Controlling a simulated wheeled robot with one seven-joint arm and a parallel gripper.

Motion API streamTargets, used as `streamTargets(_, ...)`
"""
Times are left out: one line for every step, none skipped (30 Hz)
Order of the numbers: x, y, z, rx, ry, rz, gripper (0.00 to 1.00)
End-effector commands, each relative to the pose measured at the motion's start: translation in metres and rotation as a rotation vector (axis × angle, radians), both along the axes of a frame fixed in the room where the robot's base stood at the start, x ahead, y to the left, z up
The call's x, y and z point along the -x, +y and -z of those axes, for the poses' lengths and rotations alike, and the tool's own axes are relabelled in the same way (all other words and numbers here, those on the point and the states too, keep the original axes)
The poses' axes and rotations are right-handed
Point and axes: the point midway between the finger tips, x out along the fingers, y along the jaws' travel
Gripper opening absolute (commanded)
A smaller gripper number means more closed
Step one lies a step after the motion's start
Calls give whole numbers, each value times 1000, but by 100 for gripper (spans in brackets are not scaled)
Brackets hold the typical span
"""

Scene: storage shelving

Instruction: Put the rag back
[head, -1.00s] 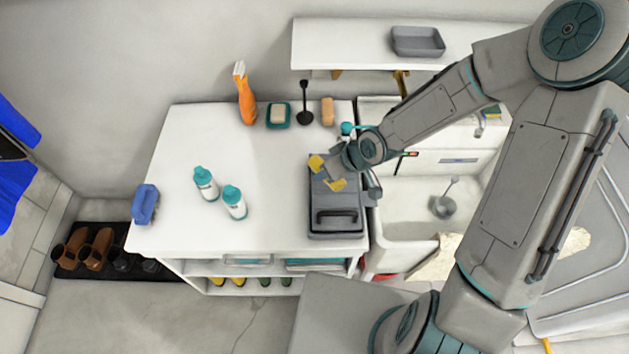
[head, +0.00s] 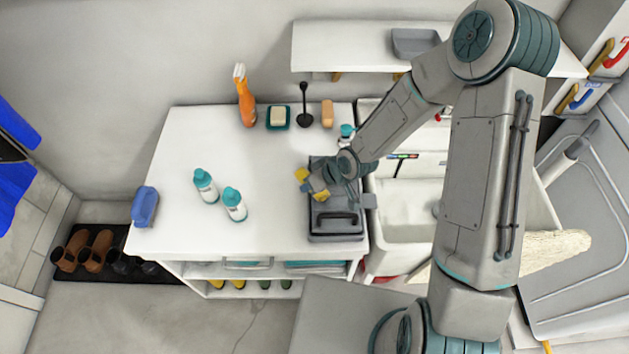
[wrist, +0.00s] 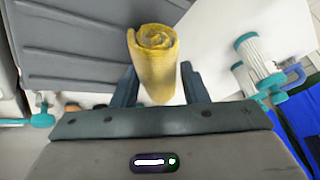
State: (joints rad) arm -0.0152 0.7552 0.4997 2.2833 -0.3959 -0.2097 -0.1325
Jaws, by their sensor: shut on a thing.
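The rag is a rolled yellow cloth (wrist: 153,62). In the wrist view it stands out between the two fingers of my gripper (wrist: 159,88), which is shut on it. In the head view my gripper (head: 313,186) is above the left edge of the grey toolbox (head: 336,228), and yellow shows at its tip. The toolbox has a dark handle on its near part and sits on the right side of the white table. Whether the rag touches the toolbox or table is unclear.
Two white bottles with teal caps (head: 220,195) stand mid-table. A blue brush (head: 145,206) is at the left edge. An orange spray bottle (head: 245,97), soap dish (head: 278,117) and orange-brown block (head: 327,114) line the back. A sink (head: 405,208) lies right. The table's near-left part is clear.

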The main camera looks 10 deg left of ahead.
Motion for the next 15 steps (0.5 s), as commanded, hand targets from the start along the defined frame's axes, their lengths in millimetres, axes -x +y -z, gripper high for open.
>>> streamTargets(0,0,0,-1,-1,0,22)
streamTargets(0,0,0,-1,-1,0,22)
streamTargets(0,0,0,-1,-1,0,22)
streamTargets(0,0,1,-1,-1,0,22)
streamTargets(0,0,2,-1,-1,0,22)
streamTargets(0,0,4,-1,-1,0,22)
streamTargets(0,0,5,-1,-1,0,22)
streamTargets(0,0,5,-1,-1,0,22)
streamTargets(0,0,6,-1,-1,0,22)
streamTargets(0,0,7,-1,-1,0,22)
streamTargets(0,0,8,-1,-1,0,22)
streamTargets(0,0,9,-1,-1,0,22)
streamTargets(0,0,10,-1,-1,0,22)
streamTargets(0,0,11,-1,-1,0,22)
streamTargets(0,0,12,-1,-1,0,22)
